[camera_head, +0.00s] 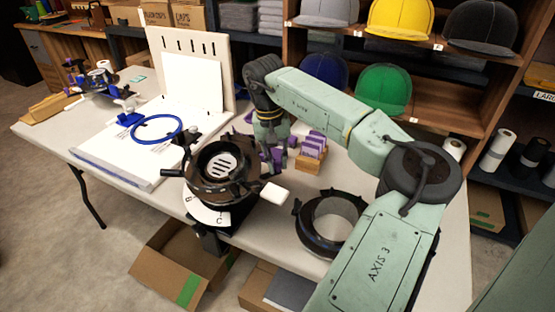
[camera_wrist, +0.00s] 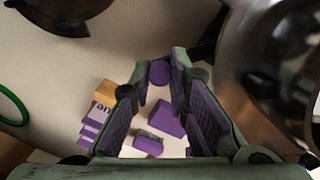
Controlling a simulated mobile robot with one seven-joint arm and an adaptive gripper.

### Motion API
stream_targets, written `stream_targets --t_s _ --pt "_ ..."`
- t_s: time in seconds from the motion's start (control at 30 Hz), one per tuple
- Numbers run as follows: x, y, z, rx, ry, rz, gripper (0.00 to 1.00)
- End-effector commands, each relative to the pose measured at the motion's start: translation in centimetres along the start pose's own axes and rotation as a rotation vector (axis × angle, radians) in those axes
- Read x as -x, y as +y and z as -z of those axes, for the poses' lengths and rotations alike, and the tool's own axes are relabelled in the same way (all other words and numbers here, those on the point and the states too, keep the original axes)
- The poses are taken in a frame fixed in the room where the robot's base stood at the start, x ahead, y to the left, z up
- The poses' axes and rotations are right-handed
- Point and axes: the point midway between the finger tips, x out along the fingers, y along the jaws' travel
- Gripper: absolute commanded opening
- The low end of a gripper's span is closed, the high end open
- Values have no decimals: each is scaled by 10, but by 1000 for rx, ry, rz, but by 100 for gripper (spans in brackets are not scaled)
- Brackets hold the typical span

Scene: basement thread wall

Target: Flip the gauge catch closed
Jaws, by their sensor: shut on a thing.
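The round gauge (camera_head: 217,168), a dark ring fixture with a slotted pale plate inside, stands at the table's front edge. It has a white-tipped handle (camera_head: 274,193) on its right. My gripper (camera_head: 273,158) points down just behind and right of it, mostly hidden by my arm and the gauge. In the wrist view, my gripper (camera_wrist: 160,70) is shut on a small round purple piece (camera_wrist: 160,73) between its fingertips. A shiny dark rounded body (camera_wrist: 265,65) rises close beside the right finger. I cannot tell which part is the catch, nor whether it is open or closed.
A blue hoop (camera_head: 157,129) and white board lie left. Several purple blocks (camera_wrist: 166,118) show below my fingers. Shelves with caps stand behind the table.

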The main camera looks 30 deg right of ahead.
Motion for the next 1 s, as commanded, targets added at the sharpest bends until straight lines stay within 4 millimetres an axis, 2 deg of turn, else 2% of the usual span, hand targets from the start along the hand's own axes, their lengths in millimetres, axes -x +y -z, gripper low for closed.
stream_targets --t_s 0.27,0.3,0.4,0.77,0.87,1.0 --pt "1 -1 0 3 3 2 0" --pt "1 -1 0 3 3 2 19" --pt "1 -1 0 3 3 2 25" --pt "4 0 0 1 2 1 25" --pt "15 0 1 1 3 -1 25" --pt "43 -1 1 1 6 -1 25"
